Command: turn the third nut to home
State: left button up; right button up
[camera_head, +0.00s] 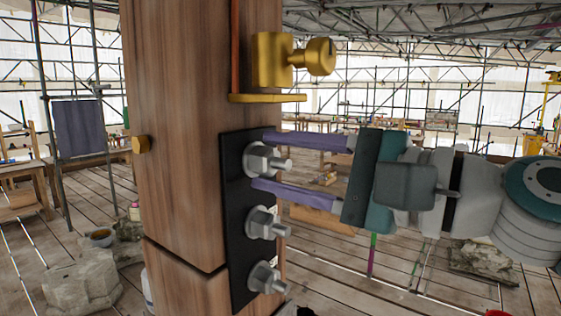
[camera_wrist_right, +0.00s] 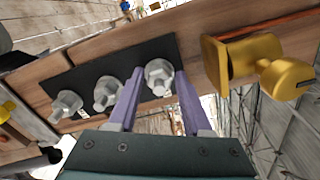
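Three grey hex nuts on bolts stand in a column on a black plate (camera_head: 237,268), fixed to a wooden post. My right gripper (camera_head: 260,161) reaches in from the right, its two purple fingers above and below the top nut (camera_head: 258,160). In the right wrist view this nut (camera_wrist_right: 158,77) sits between the fingertips (camera_wrist_right: 158,80), with narrow gaps apparent; contact is unclear. The middle nut (camera_head: 260,222) and bottom nut (camera_head: 262,278) are free of the fingers. Their home marks cannot be made out. My left gripper is not in view.
A brass fitting (camera_head: 272,60) with a knob juts from the post above the plate, over my right gripper. A small brass peg (camera_head: 140,145) sticks out on the left. Stone blocks (camera_head: 80,285) lie on the plank floor. Scaffolding stands behind.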

jog(key=shift+o, duration=1.3)
jog(key=shift+s+d+f, duration=0.1)
jog(key=shift+s+d, duration=0.05)
jog(key=shift+d, duration=0.15)
jog(key=b+v, duration=0.5)
jog(key=v, duration=0.4)
jog(key=shift+s, duration=0.1)
